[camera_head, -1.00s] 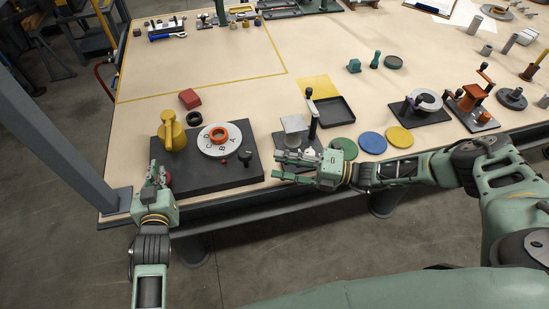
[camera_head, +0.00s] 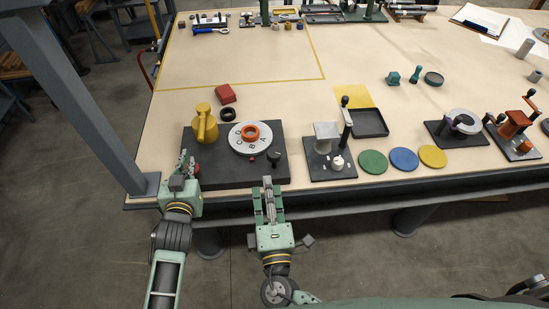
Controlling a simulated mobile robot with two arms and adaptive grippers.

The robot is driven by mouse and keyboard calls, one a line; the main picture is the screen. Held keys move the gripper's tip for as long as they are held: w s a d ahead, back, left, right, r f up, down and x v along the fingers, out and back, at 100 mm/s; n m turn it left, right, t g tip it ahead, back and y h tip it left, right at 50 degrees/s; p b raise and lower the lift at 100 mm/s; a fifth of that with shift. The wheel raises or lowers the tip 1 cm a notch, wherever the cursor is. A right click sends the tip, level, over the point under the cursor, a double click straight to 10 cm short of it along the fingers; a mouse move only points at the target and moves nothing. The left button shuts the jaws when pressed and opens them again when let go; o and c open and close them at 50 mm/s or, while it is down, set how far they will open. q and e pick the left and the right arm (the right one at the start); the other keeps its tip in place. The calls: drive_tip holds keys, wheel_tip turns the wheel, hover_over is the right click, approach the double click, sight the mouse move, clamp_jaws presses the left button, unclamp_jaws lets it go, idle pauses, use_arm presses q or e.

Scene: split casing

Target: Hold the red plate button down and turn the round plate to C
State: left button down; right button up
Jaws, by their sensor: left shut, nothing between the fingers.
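The round white plate (camera_head: 237,147) lies on a dark base (camera_head: 225,178) and carries letters around an orange ring (camera_head: 250,132). B faces the near side, close to a small red mark (camera_head: 251,158) at the plate's near edge. A red button-like part (camera_head: 196,168) shows at the base's left end, partly hidden by my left gripper (camera_head: 186,160). The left gripper is shut and empty, with its fingers upward beside that part; I cannot tell whether they touch it. My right gripper (camera_head: 268,188) is open and empty at the base's near right corner, pointing toward the table.
A yellow handled part (camera_head: 205,126) and a black knob (camera_head: 274,158) stand on the base. A black ring (camera_head: 228,115) and red block (camera_head: 225,94) lie behind it. A lever fixture (camera_head: 328,165) and coloured discs (camera_head: 373,162) stand to the right. The taped area behind is mostly clear.

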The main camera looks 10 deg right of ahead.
sight(274, 160)
drive_tip(key=shift+s+d+f+g+h, duration=0.25)
drive_tip(key=shift+d+f+h, duration=0.15)
drive_tip(key=shift+d, duration=0.15)
drive_tip(key=shift+s+d+f+g+h, duration=0.25)
drive_tip(key=shift+d+f+h, duration=0.15)
drive_tip(key=shift+d, duration=0.15)
drive_tip(key=shift+w, duration=0.15)
drive_tip(key=w, duration=0.8)
drive_tip(key=w+d, duration=0.1)
drive_tip(key=w, duration=0.2)
drive_tip(key=shift+w, duration=0.4)
drive_tip(key=shift+c, duration=0.2)
drive_tip(key=shift+r, duration=0.1)
clamp_jaws()
